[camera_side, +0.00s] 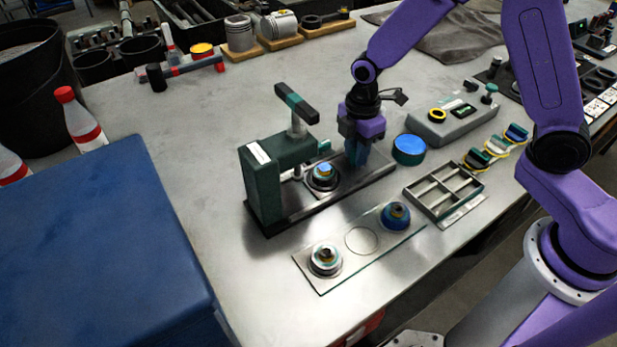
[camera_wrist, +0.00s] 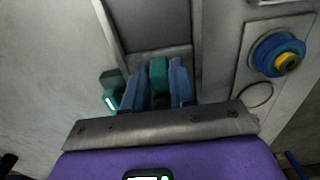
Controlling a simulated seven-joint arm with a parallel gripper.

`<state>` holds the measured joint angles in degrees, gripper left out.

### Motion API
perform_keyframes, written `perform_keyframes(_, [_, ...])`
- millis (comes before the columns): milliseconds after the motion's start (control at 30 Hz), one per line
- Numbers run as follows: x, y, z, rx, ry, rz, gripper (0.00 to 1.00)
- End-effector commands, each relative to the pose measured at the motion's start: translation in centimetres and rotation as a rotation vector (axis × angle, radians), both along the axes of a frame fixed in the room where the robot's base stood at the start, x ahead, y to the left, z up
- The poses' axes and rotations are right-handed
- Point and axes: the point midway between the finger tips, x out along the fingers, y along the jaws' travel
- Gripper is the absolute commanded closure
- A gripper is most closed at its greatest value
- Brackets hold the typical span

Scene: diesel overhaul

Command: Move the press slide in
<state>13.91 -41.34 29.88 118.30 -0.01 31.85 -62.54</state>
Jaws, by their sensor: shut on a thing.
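The green press (camera_side: 276,172) stands on a dark base with a long rail, its lever tilted up. The press slide (camera_side: 347,177) lies on the rail and carries a round part (camera_side: 322,176) with a blue top, at the front of the press body. My gripper (camera_side: 356,158) is low over the rail, right of that part. In the wrist view its two blue fingers are shut around a teal handle (camera_wrist: 158,72), beside the slide's grey plate. The rail (camera_wrist: 150,22) runs on beyond the fingers. The press body is hidden in the wrist view.
A plate (camera_side: 360,241) in front holds two round parts, with an empty circle between them. A divided tray (camera_side: 445,189), a blue-topped round container (camera_side: 408,149) and a grey control box (camera_side: 452,122) stand to the right. A blue case (camera_side: 95,245) is at left.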

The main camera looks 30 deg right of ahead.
Motion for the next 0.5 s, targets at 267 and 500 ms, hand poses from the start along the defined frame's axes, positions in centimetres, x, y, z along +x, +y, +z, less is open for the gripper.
perform_keyframes(267, [0.1, 1.9, 0.1, 0.003, -0.005, 0.002, 1.00])
perform_keyframes(500, [0.1, 2.5, 0.1, 0.003, -0.004, 0.000, 1.00])
